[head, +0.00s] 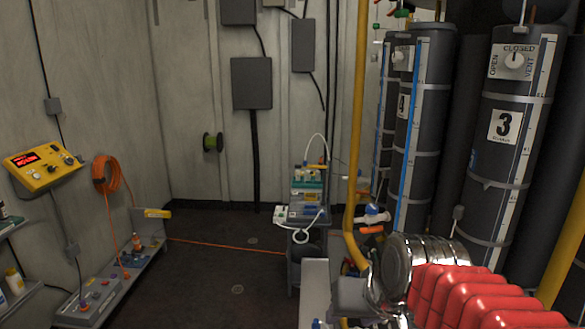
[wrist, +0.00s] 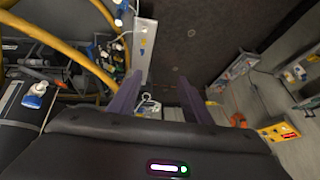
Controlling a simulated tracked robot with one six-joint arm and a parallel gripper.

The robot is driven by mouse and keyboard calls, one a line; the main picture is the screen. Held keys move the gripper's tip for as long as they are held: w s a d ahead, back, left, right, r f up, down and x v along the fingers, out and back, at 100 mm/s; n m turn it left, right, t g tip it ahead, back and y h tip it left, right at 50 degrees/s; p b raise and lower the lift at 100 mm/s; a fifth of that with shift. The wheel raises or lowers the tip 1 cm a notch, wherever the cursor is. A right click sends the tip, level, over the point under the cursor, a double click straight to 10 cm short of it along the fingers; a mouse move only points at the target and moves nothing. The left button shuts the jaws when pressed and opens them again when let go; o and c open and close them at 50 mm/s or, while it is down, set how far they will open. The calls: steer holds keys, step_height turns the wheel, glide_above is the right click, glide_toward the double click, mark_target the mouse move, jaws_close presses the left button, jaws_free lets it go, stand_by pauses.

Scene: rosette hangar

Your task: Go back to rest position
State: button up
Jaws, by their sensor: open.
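My gripper (wrist: 159,77) shows in the wrist view with two purple fingers spread apart. It is open, and nothing is between the fingers. Past the fingertips are the dark floor (wrist: 215,40) and a pale upright strip (wrist: 145,45). I cannot make out my gripper in the head view, so its place there is unclear.
In the head view, a yellow pipe (head: 356,120) and a dark tank marked 3 (head: 503,150) stand at right. A cart of equipment (head: 308,213) is near the centre. A yellow control box (head: 42,168) and orange hose (head: 104,178) hang left. Floor (head: 215,262) at centre-left is mostly clear.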

steer(key=s+d+f, duration=0.2)
steer(key=s, duration=0.3)
steer(key=s+d+f+h, duration=0.1)
steer(key=s+d+f, duration=0.1)
steer(key=s, duration=0.3)
steer(key=shift+s+d+g+h, duration=0.3)
steer(key=shift+s+d, duration=0.05)
steer(key=shift+d, duration=0.3)
